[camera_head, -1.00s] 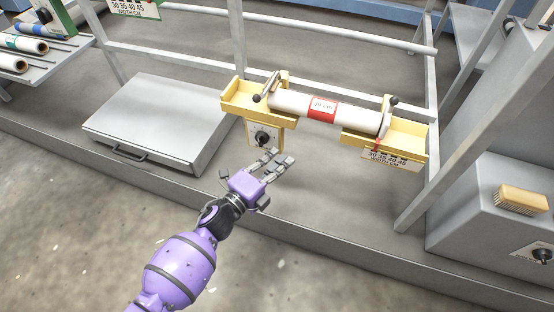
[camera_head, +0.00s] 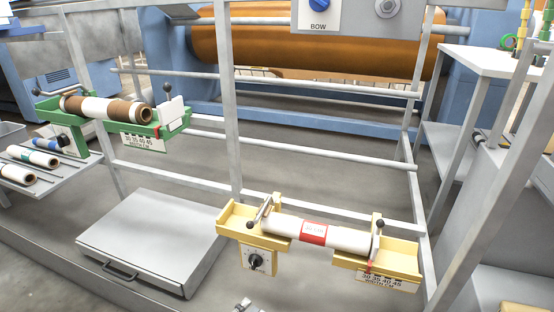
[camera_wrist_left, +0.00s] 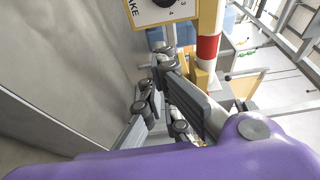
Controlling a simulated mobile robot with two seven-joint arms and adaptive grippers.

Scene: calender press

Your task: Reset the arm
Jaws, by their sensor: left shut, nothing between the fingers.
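My left gripper (camera_head: 243,305) shows only as fingertips at the bottom edge of the head view, in front of the yellow roll holder. In the left wrist view my left gripper (camera_wrist_left: 160,85) is shut and empty. The rest of my left arm is outside the head view. The yellow roll holder (camera_head: 237,222) carries a white roll (camera_head: 345,238) with a red label (camera_head: 314,232), and has a dial (camera_head: 256,260) below it. In the left wrist view the dial plate (camera_wrist_left: 165,8) is cut off at the top. My right gripper is in neither view.
A grey flat case (camera_head: 150,235) lies to the left. A green holder (camera_head: 150,128) with a brown and white roll stands at the upper left, above a shelf of rolls (camera_head: 45,172). Grey frame rails (camera_head: 232,110) stand before a large orange roller (camera_head: 320,50).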

